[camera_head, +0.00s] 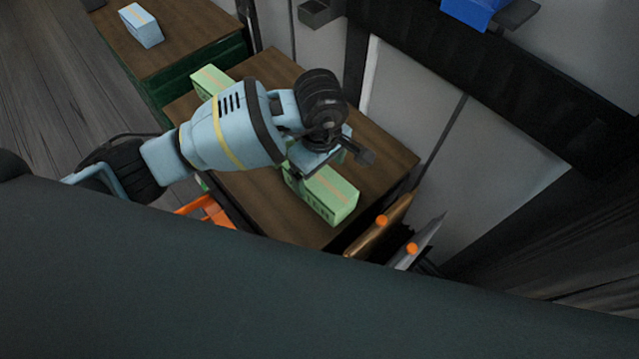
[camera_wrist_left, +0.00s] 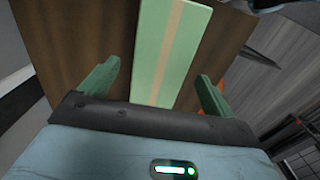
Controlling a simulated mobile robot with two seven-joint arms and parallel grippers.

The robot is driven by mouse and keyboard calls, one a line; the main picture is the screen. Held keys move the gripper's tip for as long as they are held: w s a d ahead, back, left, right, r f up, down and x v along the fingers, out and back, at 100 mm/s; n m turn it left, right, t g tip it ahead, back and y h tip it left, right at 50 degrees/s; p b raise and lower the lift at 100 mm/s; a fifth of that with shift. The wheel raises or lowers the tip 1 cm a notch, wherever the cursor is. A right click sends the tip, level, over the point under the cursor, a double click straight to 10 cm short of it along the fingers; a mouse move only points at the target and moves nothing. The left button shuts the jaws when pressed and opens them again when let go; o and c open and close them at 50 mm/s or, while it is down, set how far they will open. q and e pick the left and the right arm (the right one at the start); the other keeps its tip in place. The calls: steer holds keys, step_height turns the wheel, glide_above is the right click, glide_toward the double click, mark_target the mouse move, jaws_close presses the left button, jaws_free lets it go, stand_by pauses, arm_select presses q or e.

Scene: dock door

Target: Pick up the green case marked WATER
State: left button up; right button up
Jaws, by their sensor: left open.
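A green case (camera_head: 328,197) with a tan stripe lies on the wooden table top near its front edge. Dark lettering on its side is too small to read. In the left wrist view the green case (camera_wrist_left: 172,38) lies between and beyond the two fingers, its stripe running lengthwise. My left gripper (camera_head: 325,160) is open above the case and partly hides its far end. In the wrist view the fingers of my left gripper (camera_wrist_left: 158,70) stand on either side of the case with gaps. A second green case (camera_head: 210,80) lies at the table's far left corner, partly hidden by my arm.
A blue case (camera_head: 141,25) sits on another wooden-topped bench (camera_head: 175,45). An orange object (camera_head: 208,210) lies below the table's left edge. Two items with orange knobs (camera_head: 382,221) stand at the table's right front. Bare table (camera_head: 385,160) shows right of the gripper.

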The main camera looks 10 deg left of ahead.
mark_target(320, 177)
arm_select(q)
steer(key=shift+f, duration=2.6)
steer(key=shift+c, duration=0.4)
steer(key=shift+a, duration=0.1)
steer(key=c, duration=1.7)
steer(key=shift+w+r, duration=0.1)
